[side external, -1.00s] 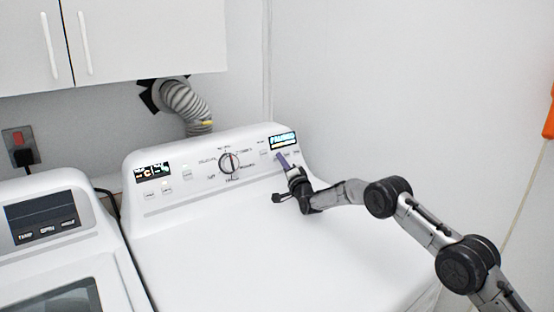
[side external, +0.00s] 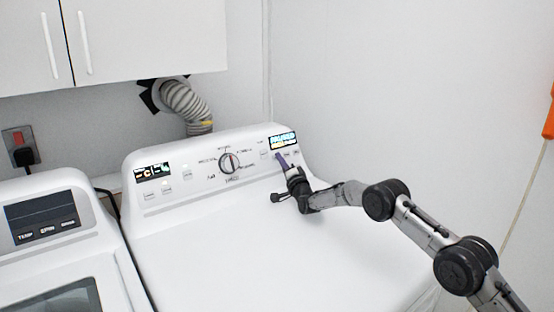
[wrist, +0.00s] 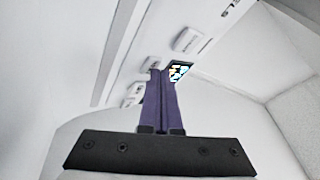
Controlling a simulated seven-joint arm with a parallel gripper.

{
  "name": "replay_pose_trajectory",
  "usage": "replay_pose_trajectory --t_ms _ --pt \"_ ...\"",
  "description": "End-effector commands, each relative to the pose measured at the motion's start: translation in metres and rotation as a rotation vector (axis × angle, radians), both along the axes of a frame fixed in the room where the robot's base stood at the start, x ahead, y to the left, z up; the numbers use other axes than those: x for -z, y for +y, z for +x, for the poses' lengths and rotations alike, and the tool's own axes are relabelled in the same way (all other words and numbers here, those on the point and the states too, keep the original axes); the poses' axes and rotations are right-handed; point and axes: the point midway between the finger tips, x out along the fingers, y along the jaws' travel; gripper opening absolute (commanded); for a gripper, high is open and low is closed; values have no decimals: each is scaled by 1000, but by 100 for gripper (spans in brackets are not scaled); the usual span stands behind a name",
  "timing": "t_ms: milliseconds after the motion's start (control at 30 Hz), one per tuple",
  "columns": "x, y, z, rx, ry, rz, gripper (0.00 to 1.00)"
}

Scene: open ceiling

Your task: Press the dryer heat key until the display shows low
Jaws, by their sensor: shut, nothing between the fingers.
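The white dryer (side external: 220,235) has a raised panel with a dial (side external: 230,163) in its middle. A lit display (side external: 283,141) sits at the panel's right end, its text too small to read; it also shows in the wrist view (wrist: 180,72). A row of white keys (side external: 290,153) lies just below it. My gripper (side external: 281,158) is shut and empty, its purple fingertips at the key row under the display. In the wrist view the shut fingers (wrist: 155,72) hide what lies at their tips, so I cannot tell whether they touch a key. White keys (wrist: 188,40) show beside them.
A second display (side external: 153,171) with keys below it is at the panel's left end. A washer (side external: 60,245) stands to the left. A vent hose (side external: 187,105) rises behind the dryer. A wall is close on the right. The dryer top is clear.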

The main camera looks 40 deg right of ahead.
Motion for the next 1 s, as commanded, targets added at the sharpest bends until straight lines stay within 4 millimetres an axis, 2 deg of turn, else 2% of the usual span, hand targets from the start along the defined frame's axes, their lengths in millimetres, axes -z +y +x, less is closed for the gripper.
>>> replay_pose_trajectory --t_ms 400,733,1000 --pt "-5 0 -15 0 2 -1 0" --pt "-6 0 -17 -1 0 0 0" --pt "-14 0 -38 0 1 0 0"
